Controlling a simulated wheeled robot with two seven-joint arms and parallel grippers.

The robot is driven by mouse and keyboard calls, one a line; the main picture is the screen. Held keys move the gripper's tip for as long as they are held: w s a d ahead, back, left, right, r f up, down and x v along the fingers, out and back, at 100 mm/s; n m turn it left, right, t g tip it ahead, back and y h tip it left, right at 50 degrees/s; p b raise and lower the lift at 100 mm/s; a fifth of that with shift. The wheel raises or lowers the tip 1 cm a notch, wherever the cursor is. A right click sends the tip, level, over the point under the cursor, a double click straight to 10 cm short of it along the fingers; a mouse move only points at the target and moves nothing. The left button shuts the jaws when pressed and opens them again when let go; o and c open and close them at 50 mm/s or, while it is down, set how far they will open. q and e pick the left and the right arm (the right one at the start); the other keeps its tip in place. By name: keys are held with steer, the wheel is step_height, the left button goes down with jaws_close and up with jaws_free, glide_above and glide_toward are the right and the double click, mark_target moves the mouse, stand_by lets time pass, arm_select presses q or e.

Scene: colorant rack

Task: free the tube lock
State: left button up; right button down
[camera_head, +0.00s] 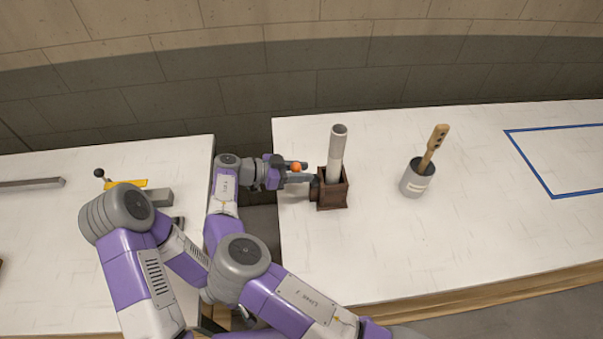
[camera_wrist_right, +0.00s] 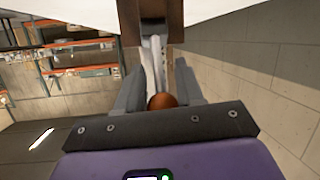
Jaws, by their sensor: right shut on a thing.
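A dark brown square holder (camera_head: 333,199) stands near the left end of the right-hand table, with a white-grey tube (camera_head: 337,152) upright in it. The lock's lever ends in an orange knob (camera_head: 296,167) on the holder's left side. My right gripper (camera_head: 298,178) reaches in from the left and is shut on the lever. In the right wrist view the orange knob (camera_wrist_right: 162,101) lies between the fingers, and the pale lever (camera_wrist_right: 155,60) runs to the brown holder (camera_wrist_right: 152,12). The fingers hide part of the lever. My left gripper is not in view.
A grey cup (camera_head: 416,182) with a wooden-handled tool (camera_head: 434,147) stands right of the holder. A blue outline (camera_head: 530,165) marks the table farther right. The left table holds a yellow part (camera_head: 126,184), a grey block (camera_head: 160,197) and a grey bar (camera_head: 30,183). A gap separates the tables.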

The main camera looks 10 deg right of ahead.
steer(key=c, duration=0.8)
jaws_free()
steer(key=w+v, duration=0.1)
steer(key=v, duration=0.6)
steer(key=shift+s+a, duration=0.25)
steer(key=shift+s, duration=0.3)
steer(key=shift+r, duration=0.1)
